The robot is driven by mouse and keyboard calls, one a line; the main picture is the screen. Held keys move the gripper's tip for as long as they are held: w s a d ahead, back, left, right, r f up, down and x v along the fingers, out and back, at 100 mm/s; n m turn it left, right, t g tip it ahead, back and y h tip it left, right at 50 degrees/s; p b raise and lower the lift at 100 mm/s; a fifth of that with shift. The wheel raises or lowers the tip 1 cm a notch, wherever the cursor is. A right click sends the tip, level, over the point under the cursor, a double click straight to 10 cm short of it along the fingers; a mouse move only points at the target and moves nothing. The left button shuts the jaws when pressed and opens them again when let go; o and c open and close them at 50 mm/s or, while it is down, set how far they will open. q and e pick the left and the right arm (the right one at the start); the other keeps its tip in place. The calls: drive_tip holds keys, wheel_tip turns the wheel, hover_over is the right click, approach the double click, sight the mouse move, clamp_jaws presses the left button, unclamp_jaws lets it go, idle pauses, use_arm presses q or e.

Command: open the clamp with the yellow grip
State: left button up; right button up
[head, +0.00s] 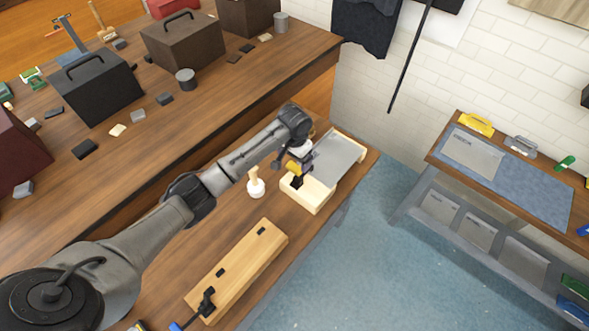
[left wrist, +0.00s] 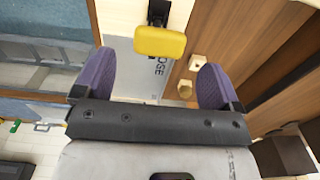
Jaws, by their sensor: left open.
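The yellow grip (left wrist: 160,42) of the clamp shows in the left wrist view between my two purple fingers, a little beyond their tips, with a dark clamp part (left wrist: 158,12) behind it. My left gripper (left wrist: 157,66) is open and empty. I cannot tell whether either finger touches the grip. In the head view the yellow grip (head: 293,168) is small and partly covered by my left gripper (head: 299,157). The clamp stands at the pale wooden frame (head: 318,197) with a grey panel (head: 338,157). My right gripper is not in view.
A wooden block (head: 240,268) with a dark clamp (head: 207,303) lies nearer on the bench. A small pale wooden piece (head: 256,186) stands left of the frame. Dark toolboxes (head: 95,87) are at the back left. A side table (head: 515,190) is at right, across open floor.

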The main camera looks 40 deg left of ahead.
sight(294, 166)
use_arm(q)
wheel_tip(294, 166, down, 6)
drive_tip(key=shift+f, duration=0.3)
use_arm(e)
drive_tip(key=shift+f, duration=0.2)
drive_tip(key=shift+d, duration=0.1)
